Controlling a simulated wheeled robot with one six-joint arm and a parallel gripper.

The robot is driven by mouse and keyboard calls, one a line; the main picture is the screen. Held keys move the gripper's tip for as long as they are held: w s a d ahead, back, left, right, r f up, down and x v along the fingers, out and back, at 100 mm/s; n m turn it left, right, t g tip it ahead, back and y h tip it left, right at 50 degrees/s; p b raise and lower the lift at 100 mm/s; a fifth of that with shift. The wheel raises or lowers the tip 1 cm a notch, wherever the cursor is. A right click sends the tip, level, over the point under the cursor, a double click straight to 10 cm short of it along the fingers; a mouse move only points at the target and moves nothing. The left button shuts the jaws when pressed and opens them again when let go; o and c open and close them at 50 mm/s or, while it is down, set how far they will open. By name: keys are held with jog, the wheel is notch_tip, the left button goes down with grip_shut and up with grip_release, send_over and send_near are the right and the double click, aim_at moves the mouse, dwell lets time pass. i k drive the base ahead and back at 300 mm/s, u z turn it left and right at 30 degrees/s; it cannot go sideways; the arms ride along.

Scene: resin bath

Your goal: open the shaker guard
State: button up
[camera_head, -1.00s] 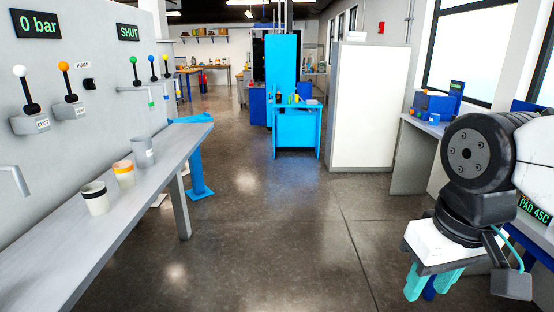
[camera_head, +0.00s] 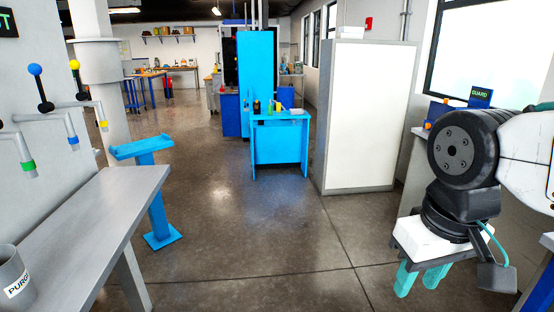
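A small dark screen reading GUARD (camera_head: 481,96) stands on the bench at the right. A blue device (camera_head: 438,112), seemingly the shaker, sits below and left of it. Most of the device is hidden behind my arm, so I cannot tell how its guard stands. My gripper (camera_head: 421,278) hangs at the lower right with its teal fingers pointing down. The fingers are apart with nothing seen between them. The gripper is well nearer to me than the device and not touching it.
A grey bench (camera_head: 100,225) with a PURGE cup (camera_head: 14,278) runs along the left. A blue pedestal (camera_head: 157,205) stands beyond it. A blue table (camera_head: 281,142) and a white-panelled partition (camera_head: 360,115) stand ahead. The middle floor (camera_head: 240,245) is clear.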

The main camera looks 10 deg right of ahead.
aim_at(453, 111)
jog(key=z, duration=0.45)
jog(key=i, duration=1.95)
jog(key=z, duration=0.95)
jog(key=i, duration=1)
jog(key=z, duration=0.3)
jog(key=k, duration=1.05)
jog(key=u, duration=0.95)
jog(key=i, duration=1.4)
jog(key=z, duration=0.75)
jog(key=i, duration=0.55)
jog(key=z, duration=0.45)
